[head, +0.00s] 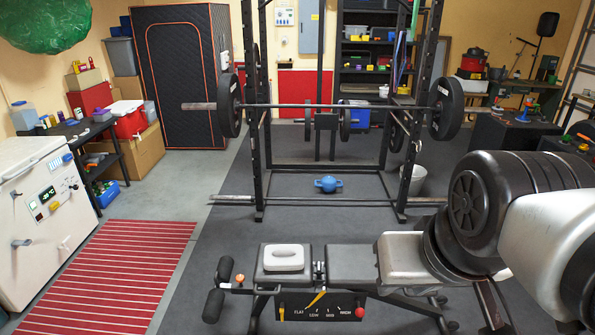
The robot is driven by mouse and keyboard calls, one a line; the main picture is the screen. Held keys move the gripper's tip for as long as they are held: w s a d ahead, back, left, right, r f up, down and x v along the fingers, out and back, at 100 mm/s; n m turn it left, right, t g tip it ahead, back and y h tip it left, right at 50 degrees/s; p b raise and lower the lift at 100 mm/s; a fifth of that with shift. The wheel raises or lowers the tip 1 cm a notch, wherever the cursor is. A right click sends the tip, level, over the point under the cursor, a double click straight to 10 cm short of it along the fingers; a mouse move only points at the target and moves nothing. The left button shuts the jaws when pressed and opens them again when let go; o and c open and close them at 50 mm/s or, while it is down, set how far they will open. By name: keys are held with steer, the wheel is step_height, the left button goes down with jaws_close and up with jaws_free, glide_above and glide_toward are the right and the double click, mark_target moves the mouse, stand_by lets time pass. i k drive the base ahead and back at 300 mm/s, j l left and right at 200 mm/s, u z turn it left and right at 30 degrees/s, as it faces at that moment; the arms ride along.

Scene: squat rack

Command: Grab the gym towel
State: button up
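A folded white towel (283,257) lies flat on the left part of the black weight bench, in the lower middle of the head view. My arm comes in from the right edge. Its silver end, my gripper (402,260), is over the right part of the bench, to the right of the towel and apart from it. I cannot make out its fingers, so I cannot tell whether it is open or shut. The part of the bench behind my arm is hidden.
The bench (350,260) has a lever panel (321,304) on its front. Behind it stands a squat rack (257,130) with a loaded barbell (330,105). A blue object (327,184) lies on the floor. A red striped mat (125,270) and clear floor are left.

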mark_target(281, 257)
steer(key=i+j+u, duration=0.2)
steer(key=i, duration=0.7)
steer(key=i+j+u, duration=0.15)
steer(key=i, duration=0.7)
